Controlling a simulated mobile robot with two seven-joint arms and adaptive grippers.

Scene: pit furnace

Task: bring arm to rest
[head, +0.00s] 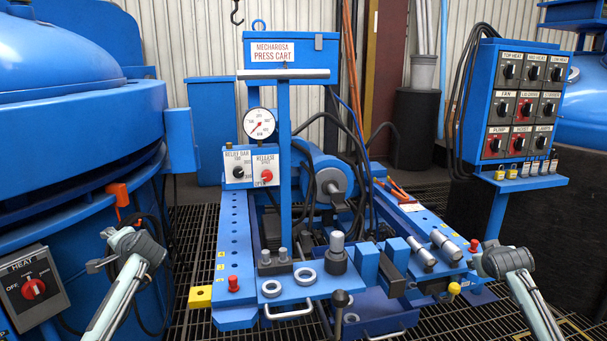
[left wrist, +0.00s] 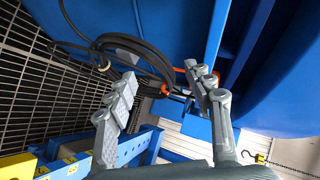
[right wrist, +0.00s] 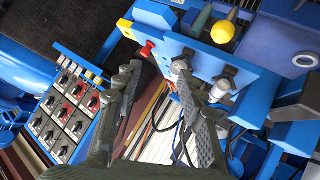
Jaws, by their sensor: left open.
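My left gripper (head: 103,250) is raised at the left, between the blue furnace body and the press cart. In the left wrist view its two fingers (left wrist: 162,82) stand apart with nothing between them. My right gripper (head: 482,262) is at the right, beside the cart's right front rail. In the right wrist view its fingers (right wrist: 160,72) are spread and empty, with the cart's fittings beyond them. I cannot tell in the head view whether it touches the rail. Both forearms come up from the bottom edge.
The blue press cart (head: 236,240) fills the middle, with a gauge (head: 259,123) and loose-looking metal parts on top. The furnace (head: 90,130) is close on the left, with a HEAT switch box (head: 33,287). A control panel (head: 522,100) stands at the right. Dark cables (left wrist: 130,50) hang near my left gripper.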

